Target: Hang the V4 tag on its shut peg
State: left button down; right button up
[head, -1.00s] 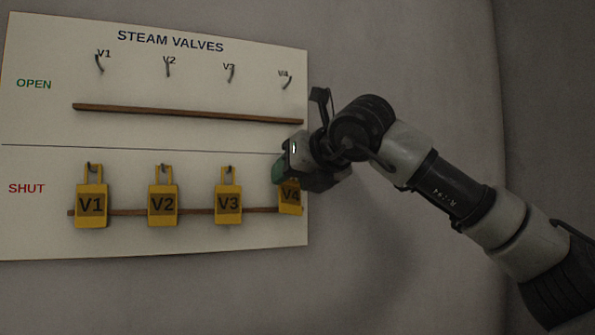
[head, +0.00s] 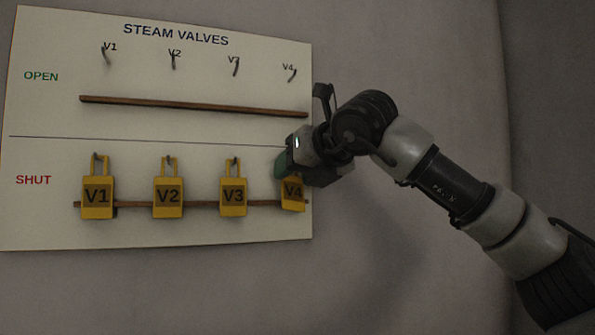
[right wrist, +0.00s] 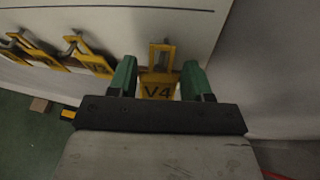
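The yellow V4 tag (head: 292,194) is at the right end of the SHUT row, its lower part showing below my right gripper (head: 283,166). In the right wrist view, the V4 tag (right wrist: 158,91) lies between the green fingers of my right gripper (right wrist: 160,78). A thin pale gap shows between the tag and the right-hand finger, so the gripper looks slightly open around it. The tag's loop shows above the fingers. The V4 shut peg is hidden in the head view, and I cannot make it out in the loop. My left gripper is not in view.
Tags V1 (head: 97,197), V2 (head: 168,197) and V3 (head: 233,196) hang on their SHUT pegs to the left. The OPEN pegs, including V4's (head: 292,75), are empty. A wooden rail (head: 190,106) crosses the board above. Bare wall lies to the right.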

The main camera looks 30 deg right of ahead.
jog(key=o, duration=0.4)
jog(key=b+v, duration=0.3)
jog(key=v, duration=0.7)
jog(key=shift+s+b, duration=0.3)
jog(key=shift+s, duration=0.1)
